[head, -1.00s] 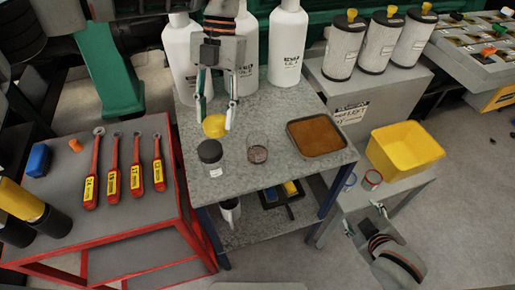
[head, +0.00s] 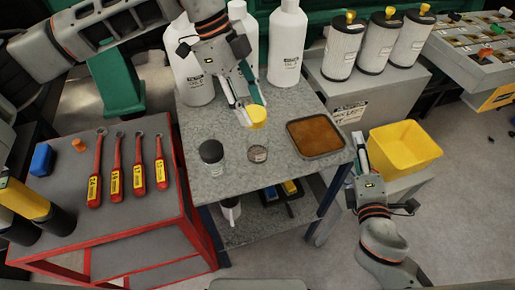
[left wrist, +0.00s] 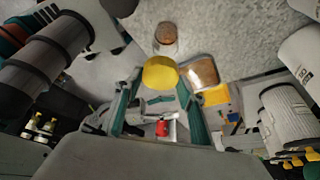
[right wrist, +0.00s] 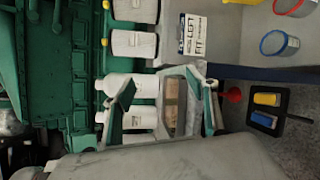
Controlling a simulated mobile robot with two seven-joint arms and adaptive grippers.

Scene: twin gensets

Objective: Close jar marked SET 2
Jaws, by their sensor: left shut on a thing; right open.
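The yellow lid (head: 257,116) is held between the fingertips of my left gripper (head: 248,108), which is shut on it. In the left wrist view the lid (left wrist: 160,73) sits between the fingers, with an open glass jar (left wrist: 166,40) beyond it. The jars' markings are too small to read. My right gripper (head: 357,165) is open and empty beyond the bench's right edge.
A tray of brown material (head: 316,139) lies right of the jars. Large white bottles (head: 287,45) stand at the back of the bench. A yellow bin (head: 404,148) is at the right. Red-handled wrenches (head: 138,177) lie on the red cart at left.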

